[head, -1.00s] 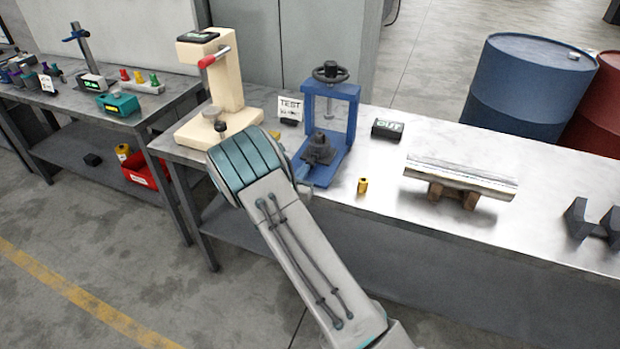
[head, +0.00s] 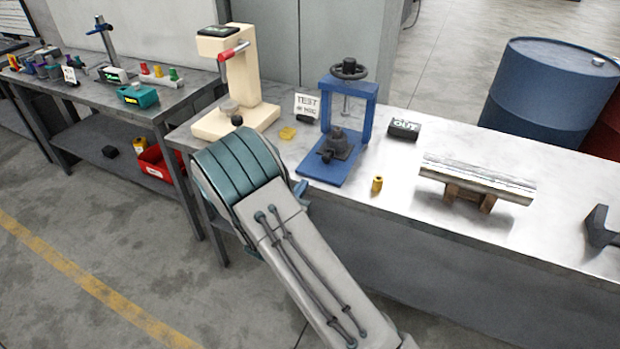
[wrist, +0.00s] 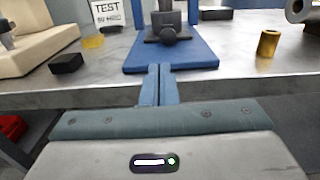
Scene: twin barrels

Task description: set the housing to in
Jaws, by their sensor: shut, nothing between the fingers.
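A dark grey housing-like block with a round knob (head: 338,146) sits on the base of a blue press frame (head: 367,115); I cannot tell for sure that it is the housing. It also shows at the top of the wrist view (wrist: 167,30). A black block marked OUT (head: 404,129) stands on the bench right of the press. My gripper (wrist: 159,70) is shut and empty, its blue fingers pointing at the press base's front edge, apparently short of it. In the head view my arm hides most of the gripper.
A cream stand with a red handle (head: 242,85) is left of the press, with a TEST sign (head: 307,106) between them. A yellow cylinder (head: 377,184) stands near the bench front (head: 440,222).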

